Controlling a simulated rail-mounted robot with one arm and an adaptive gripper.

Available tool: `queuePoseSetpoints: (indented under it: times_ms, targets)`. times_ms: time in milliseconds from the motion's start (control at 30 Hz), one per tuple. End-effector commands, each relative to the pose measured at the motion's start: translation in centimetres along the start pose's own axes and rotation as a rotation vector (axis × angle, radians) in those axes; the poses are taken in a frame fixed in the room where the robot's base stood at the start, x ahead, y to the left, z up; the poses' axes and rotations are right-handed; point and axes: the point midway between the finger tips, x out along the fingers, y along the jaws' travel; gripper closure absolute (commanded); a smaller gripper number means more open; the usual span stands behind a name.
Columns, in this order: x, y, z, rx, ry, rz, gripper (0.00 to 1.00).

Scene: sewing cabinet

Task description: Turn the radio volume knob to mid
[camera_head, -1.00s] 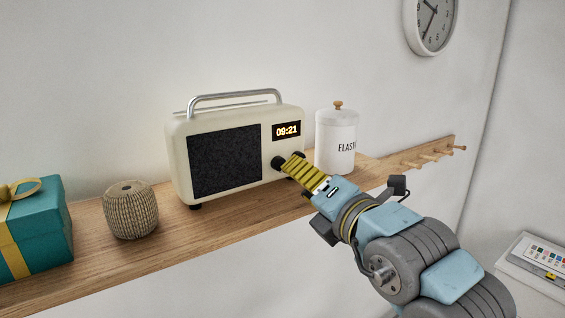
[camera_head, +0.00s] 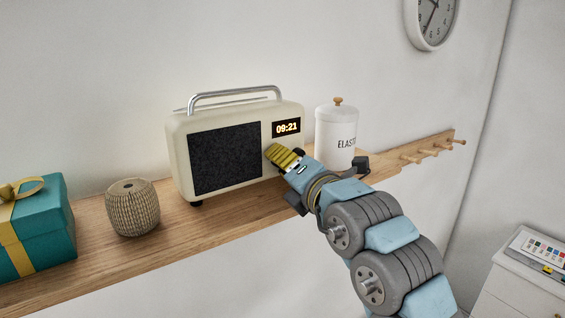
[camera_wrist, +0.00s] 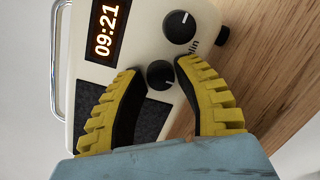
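The cream radio (camera_head: 176,155) stands on the wooden shelf, with a dark speaker panel and a display reading 09:21. In the wrist view its front has two black knobs: the right-hand knob (camera_wrist: 179,27), with a white pointer line, and the left-hand knob (camera_wrist: 160,75), also with a light mark. Lettering beside the right-hand knob is partly hidden, so I cannot tell which is the volume knob. My gripper (camera_wrist: 157,68) has its yellow-ribbed fingers apart on either side of the left-hand knob. I see no clear contact. In the head view my gripper (camera_head: 275,153) hides that knob.
A white lidded canister (camera_head: 335,138) stands just right of the radio, close to my arm. A woven pot (camera_head: 132,208) and a teal gift box (camera_head: 35,230) stand on the shelf (camera_head: 175,240) to the left. Wooden pegs (camera_head: 435,150) stick out at the right end.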

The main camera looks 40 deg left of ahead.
Motion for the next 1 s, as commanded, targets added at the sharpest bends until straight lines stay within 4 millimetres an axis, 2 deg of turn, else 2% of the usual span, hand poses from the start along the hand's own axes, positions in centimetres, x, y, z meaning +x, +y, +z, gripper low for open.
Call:
queuePoseSetpoints:
  times_ms: [33, 100, 600, 933, 967, 1000]
  targets:
    - [-0.01, -0.01, 0.00, 0.000, 0.000, 0.000, 0.85]
    - [-0.01, 0.00, 0.00, 0.000, 0.000, 0.000, 1.00]
    - [0.01, 0.07, 0.07, 0.113, 0.008, -0.013, 1.00]
    - [-0.01, 0.05, 0.01, 0.121, 0.008, -0.011, 1.00]
    - [-0.01, 0.05, 0.01, 0.121, 0.008, -0.011, 0.69]
    - [-0.01, 0.04, 0.01, 0.121, 0.008, -0.011, 0.57]
